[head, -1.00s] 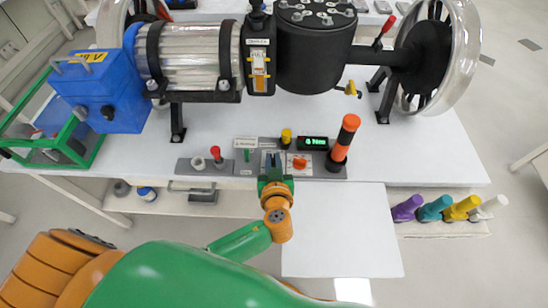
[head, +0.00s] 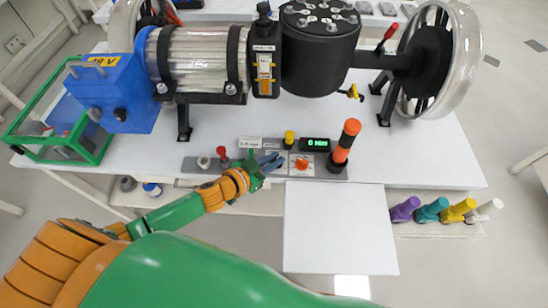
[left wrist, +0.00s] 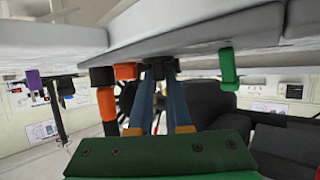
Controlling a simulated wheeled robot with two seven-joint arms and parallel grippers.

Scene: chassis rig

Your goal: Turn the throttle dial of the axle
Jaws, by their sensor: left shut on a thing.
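The grey control panel (head: 325,174) lies along the front of the white table. My left gripper (head: 272,158) is over its middle, reaching in from the left. In the left wrist view its two blue-grey fingers (left wrist: 161,76) are closed around a small black knob (left wrist: 159,66), which looks like the throttle dial. In the head view the fingers hide most of that knob. The axle (head: 373,58) with its wheel (head: 463,70) stands behind, at the right. The right gripper is not in view.
Close by on the panel are a red-topped lever (head: 222,153), a yellow knob (head: 289,137), an orange dial (head: 302,163), a lit green display (head: 315,144) and a tall orange-and-black handle (head: 344,145). A blue box (head: 115,100) stands at left. The white board (head: 340,230) in front is clear.

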